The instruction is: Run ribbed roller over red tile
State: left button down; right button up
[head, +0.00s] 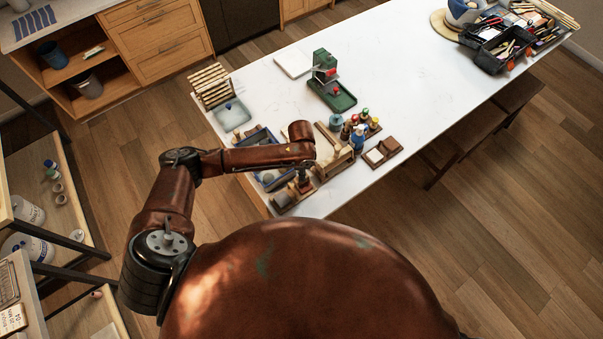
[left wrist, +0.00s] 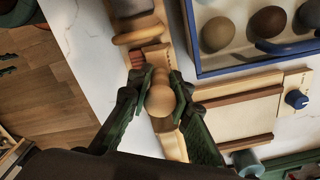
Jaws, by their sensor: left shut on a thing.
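In the left wrist view my left gripper (left wrist: 160,95) is shut on a pale wooden tool with a rounded, knobbed end (left wrist: 161,102), which I take to be the handle of the ribbed roller. No ribbed part can be made out. A small reddish piece (left wrist: 137,59) shows just beyond the fingers, mostly covered by wooden parts; it may be the red tile. In the head view my left gripper (head: 304,182) points down at the near edge of the white table, largely hidden under my forearm. My right gripper is in neither view.
A blue-rimmed tray (left wrist: 202,70) with dark egg-shaped pieces and a wooden board with a blue knob (left wrist: 296,99) lie close to the right in the wrist view. In the head view a green press (head: 330,92) stands farther back. The table's middle (head: 400,70) is clear.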

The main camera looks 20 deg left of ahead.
pick_arm(q)
jog(key=shift+s+d, duration=0.1)
jog(key=shift+s, duration=0.05)
jog(key=shift+s+d+p, duration=0.25)
jog(key=shift+d+p, duration=0.1)
jog(key=shift+p, duration=0.2)
jog(key=shift+s+d, duration=0.1)
jog(key=shift+d, duration=0.1)
jog(key=shift+s+d, duration=0.25)
jog(key=shift+d, duration=0.1)
notch_tip(320, 180, up, 6)
dwell(0.8)
dwell(0.4)
